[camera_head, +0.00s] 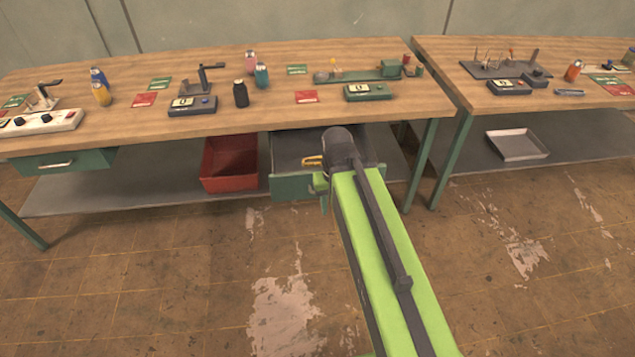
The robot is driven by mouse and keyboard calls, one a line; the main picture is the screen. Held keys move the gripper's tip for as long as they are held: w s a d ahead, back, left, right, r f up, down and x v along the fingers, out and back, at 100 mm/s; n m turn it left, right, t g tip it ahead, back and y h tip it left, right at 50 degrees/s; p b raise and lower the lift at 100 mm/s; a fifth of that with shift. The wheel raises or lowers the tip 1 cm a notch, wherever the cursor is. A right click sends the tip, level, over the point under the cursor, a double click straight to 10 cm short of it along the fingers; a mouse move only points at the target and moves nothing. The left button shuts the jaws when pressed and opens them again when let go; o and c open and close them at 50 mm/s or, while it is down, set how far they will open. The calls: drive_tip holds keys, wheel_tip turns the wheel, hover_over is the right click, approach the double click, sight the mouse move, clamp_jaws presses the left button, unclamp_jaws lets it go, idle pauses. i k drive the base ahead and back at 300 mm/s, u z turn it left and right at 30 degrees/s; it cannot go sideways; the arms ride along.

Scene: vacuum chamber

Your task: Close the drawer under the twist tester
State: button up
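The drawer (292,188) under the left workbench is open, its green front pulled out toward me and its grey inside showing. A long green device that looks like the twist tester (360,76) stands on the bench top above it. My green arm reaches up from the bottom of the view and covers the right part of the drawer. My gripper (321,186) is mostly hidden behind the arm's end; only small green parts show at the drawer front. I cannot tell whether it touches the front. A small yellow thing (312,160) shows at the arm's end, against the drawer's inside.
A red bin (229,163) stands on the lower shelf left of the drawer. Another drawer (63,161) at far left looks shut. Bench legs (427,165) stand right of the open drawer. A grey tray (517,145) lies under the right bench. The floor in front is clear.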

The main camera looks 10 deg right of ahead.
sight(288, 180)
drive_tip(key=i, duration=0.85)
drive_tip(key=u, duration=0.35)
drive_tip(key=k, duration=1.2)
drive_tip(key=u, duration=0.6)
drive_tip(key=i, duration=0.75)
drive_tip(key=u, duration=0.15)
